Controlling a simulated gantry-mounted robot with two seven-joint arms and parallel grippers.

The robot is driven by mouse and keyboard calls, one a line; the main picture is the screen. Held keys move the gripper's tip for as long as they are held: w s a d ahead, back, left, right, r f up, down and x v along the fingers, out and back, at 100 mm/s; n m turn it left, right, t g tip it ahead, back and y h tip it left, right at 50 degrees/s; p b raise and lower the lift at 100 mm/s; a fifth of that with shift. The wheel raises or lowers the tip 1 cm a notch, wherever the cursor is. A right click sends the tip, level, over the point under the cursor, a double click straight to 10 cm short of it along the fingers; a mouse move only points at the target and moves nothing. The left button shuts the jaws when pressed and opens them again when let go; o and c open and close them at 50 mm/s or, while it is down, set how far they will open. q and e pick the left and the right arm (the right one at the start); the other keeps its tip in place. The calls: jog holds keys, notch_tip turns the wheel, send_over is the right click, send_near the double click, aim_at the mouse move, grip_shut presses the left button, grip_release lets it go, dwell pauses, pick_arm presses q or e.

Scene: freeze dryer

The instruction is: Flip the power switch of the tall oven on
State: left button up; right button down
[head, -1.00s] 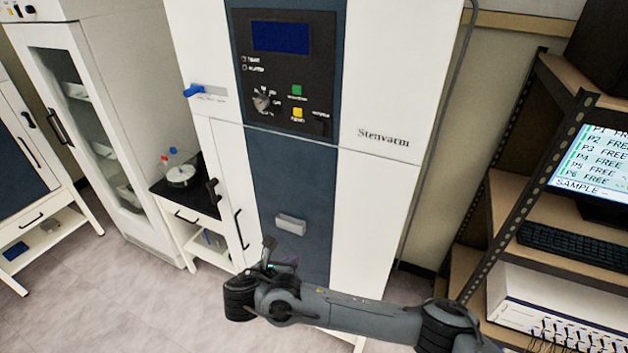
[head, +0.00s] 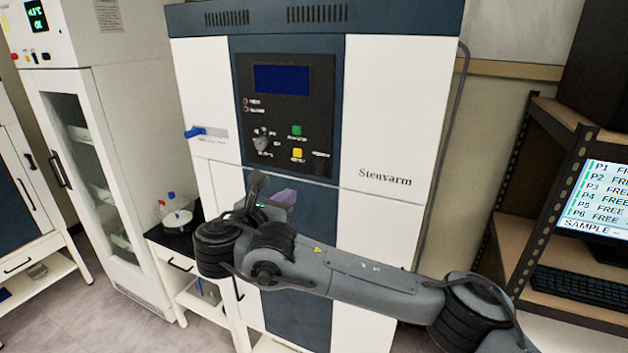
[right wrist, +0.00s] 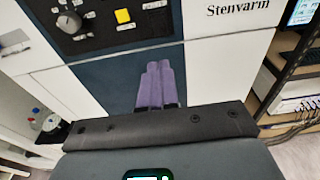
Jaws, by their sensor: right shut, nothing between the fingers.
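The tall oven (head: 385,130) is white and dark blue, marked Stenvarm, and stands upright ahead. Its black control panel (head: 318,110) has a blank blue display (head: 281,79), a dial (head: 263,142), a green button (head: 297,131) and a yellow button (head: 298,155). The power switch is too small and dark to tell apart on the panel. My right gripper (head: 284,197) is shut and empty, below the panel. In the right wrist view its purple fingers (right wrist: 160,70) are together, before the blue strip below the yellow button (right wrist: 123,16). My left gripper is not in view.
A glass-door cabinet (head: 95,185) and a low bench with bottles (head: 178,218) stand left. A shelf rack with a monitor (head: 602,205) and keyboard (head: 585,287) stands right.

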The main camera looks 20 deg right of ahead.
aim_at(319, 175)
jog(key=p+x, duration=0.3)
jog(key=x, duration=1)
jog(key=shift+w+d, duration=0.25)
jog(key=shift+d, duration=0.05)
jog(key=shift+w+d, duration=0.1)
jog(key=shift+f, duration=0.1)
jog(key=shift+w+d+f, duration=0.1)
